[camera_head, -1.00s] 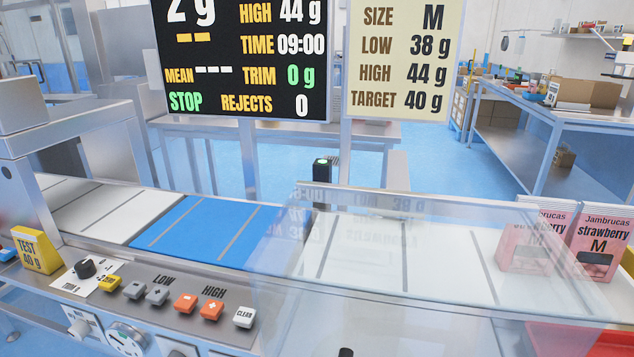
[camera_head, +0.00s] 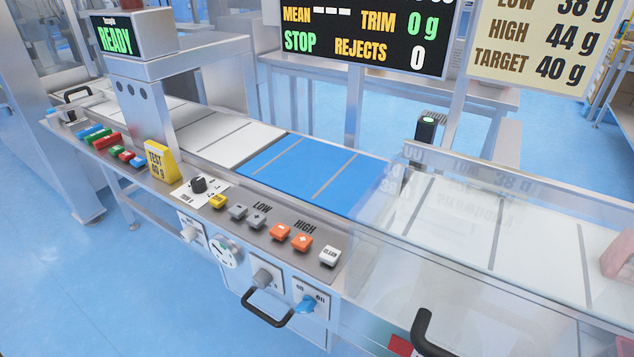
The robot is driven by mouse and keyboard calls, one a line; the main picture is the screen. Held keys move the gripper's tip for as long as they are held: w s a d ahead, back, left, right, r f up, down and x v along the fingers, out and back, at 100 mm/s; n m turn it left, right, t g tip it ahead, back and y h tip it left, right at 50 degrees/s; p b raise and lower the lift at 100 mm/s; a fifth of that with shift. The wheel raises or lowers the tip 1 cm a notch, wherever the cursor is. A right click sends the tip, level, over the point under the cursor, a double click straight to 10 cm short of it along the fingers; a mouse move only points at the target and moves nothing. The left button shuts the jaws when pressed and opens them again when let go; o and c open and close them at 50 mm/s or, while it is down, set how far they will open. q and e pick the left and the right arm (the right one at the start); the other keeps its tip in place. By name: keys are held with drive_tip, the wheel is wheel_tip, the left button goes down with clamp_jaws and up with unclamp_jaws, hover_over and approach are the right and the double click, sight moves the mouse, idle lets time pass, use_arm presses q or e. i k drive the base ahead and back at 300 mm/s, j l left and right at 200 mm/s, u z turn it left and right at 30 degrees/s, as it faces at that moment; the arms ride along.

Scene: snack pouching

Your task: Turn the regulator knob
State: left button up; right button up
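Below the conveyor's button ledge, a round white gauge (camera_head: 223,252) sits on the front panel. A grey knob (camera_head: 191,233) is on a small plate to its left, and another grey knob (camera_head: 263,277) is on a plate to its right. I cannot read a label that tells which one is the regulator knob. A blue switch handle (camera_head: 304,304) is further right on a plate with small lettering. A black knob (camera_head: 199,184) stands on a white label on the ledge above. Neither of my grippers is in view.
Buttons, including an orange one (camera_head: 279,231), line the ledge beside a yellow test block (camera_head: 160,160). A black handle (camera_head: 267,308) sticks out below the knobs. A clear cover (camera_head: 470,260) is at right. Blue floor (camera_head: 150,290) in front is free.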

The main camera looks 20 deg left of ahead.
sight(262, 279)
drive_tip(key=u, duration=1.25)
